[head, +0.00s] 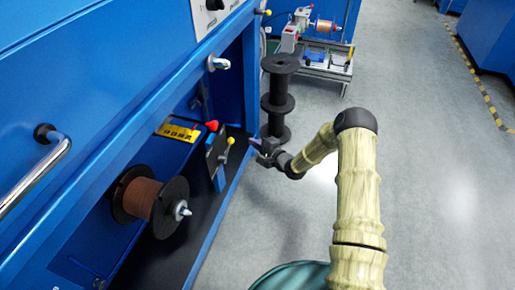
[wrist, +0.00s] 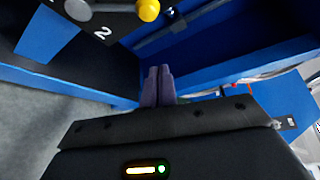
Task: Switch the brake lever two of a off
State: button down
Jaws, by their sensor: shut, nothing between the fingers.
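A dark plate (head: 215,151) with brake levers stands inside the blue machine's bay, with a red knob (head: 212,126) and a yellow knob (head: 231,141) at its top. In the wrist view, a plate marked "2" (wrist: 102,33) shows at the top left with a yellow knob (wrist: 148,10) at its right end and a round grey pivot (wrist: 78,10). My gripper (head: 254,144) is just right of the yellow knob in the head view. Its fingers (wrist: 158,72) are shut and empty, and show below and apart from the yellow knob in the wrist view.
A copper-wire spool (head: 149,198) is mounted in the bay at left. Black stacked spools (head: 278,103) stand on the floor behind my gripper. A trolley (head: 322,60) is farther back. The blue machine frame (head: 225,210) edges the bay; grey floor at right is clear.

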jog(key=a+b, duration=0.1)
jog(key=a, duration=0.2)
jog(key=w+a+b, duration=0.1)
jog(key=a+b, duration=0.1)
jog(key=shift+w+a+r, duration=0.1)
jog(key=shift+a, duration=0.3)
dwell(0.4)
jog(key=shift+w+b, duration=0.15)
jog(key=shift+b, duration=0.2)
